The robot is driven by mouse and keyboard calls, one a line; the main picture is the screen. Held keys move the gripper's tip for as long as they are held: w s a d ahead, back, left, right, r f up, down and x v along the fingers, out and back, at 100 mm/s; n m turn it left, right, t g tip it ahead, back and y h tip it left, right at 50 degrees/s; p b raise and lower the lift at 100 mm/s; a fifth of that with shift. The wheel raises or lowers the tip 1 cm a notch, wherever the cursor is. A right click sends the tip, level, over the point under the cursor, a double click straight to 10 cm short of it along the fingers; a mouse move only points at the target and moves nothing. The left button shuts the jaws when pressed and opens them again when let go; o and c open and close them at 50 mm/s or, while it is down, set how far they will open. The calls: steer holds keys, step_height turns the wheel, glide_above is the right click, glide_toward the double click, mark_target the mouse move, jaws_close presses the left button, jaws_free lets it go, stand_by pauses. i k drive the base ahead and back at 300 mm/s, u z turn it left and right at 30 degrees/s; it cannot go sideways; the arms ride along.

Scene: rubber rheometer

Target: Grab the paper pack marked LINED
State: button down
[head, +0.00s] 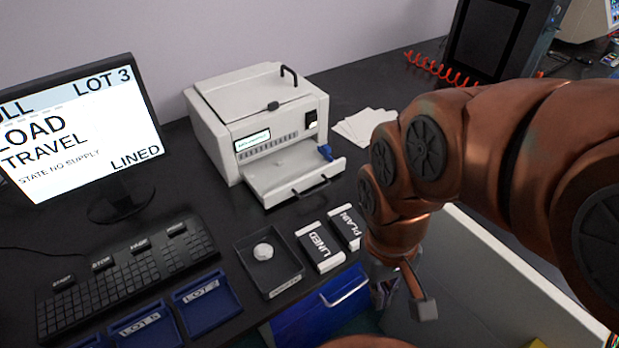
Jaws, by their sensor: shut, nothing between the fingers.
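The paper pack marked LINED (321,250) is a small black and white pack lying on the dark bench, in front of the white instrument. A similar pack marked PLAIN (345,227) lies close to its right. My gripper (398,293) hangs to the right of and nearer than both packs, past the bench's front edge. It is shut with nothing in it and apart from the packs. My arm passes close to the right side of the PLAIN pack; the LINED pack is in clear view.
A black tray (246,257) with a round pale piece stands left of the LINED pack. The white instrument (221,133) is behind, its drawer-like shelf out. Blue lot trays (208,304), a keyboard and a monitor (128,128) reading LINED are left. A blue drawer (303,322) is below.

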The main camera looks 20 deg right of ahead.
mark_target(321, 250)
steer(key=z, duration=1.8)
steer(key=k, duration=0.75)
steer(key=u, duration=2)
